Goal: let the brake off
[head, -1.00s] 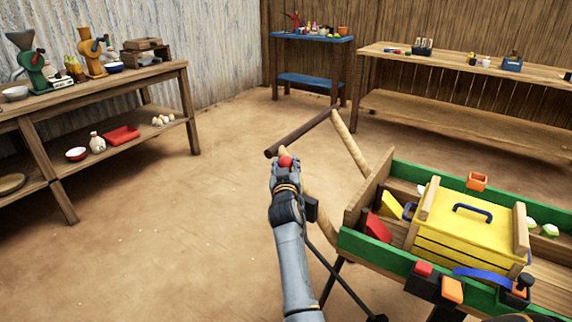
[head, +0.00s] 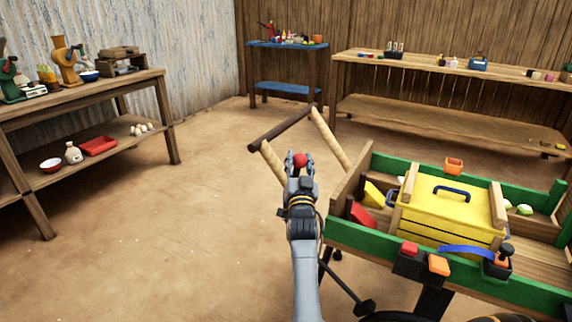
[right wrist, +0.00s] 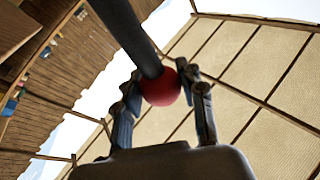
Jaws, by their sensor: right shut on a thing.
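The brake lever's red knob (head: 300,160) sits between the fingertips of my right gripper (head: 299,168), left of the cart. In the right wrist view the red knob (right wrist: 161,88) is at the end of a dark rod (right wrist: 128,30), and the fingers (right wrist: 163,90) are shut on it from both sides. In the head view a thin dark rod (head: 345,284) shows low beside my arm; its upper part is hidden behind the arm. The cart (head: 352,234) has green sides and a wooden push handle (head: 283,127). My left gripper is not in view.
A yellow box (head: 440,216) with a blue handle stands in the cart. Red and orange blocks (head: 438,264) sit at its near edge. Wooden tables stand at the left (head: 120,85) and back right (head: 450,66), with a blue table (head: 288,45) between. The floor at left is clear.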

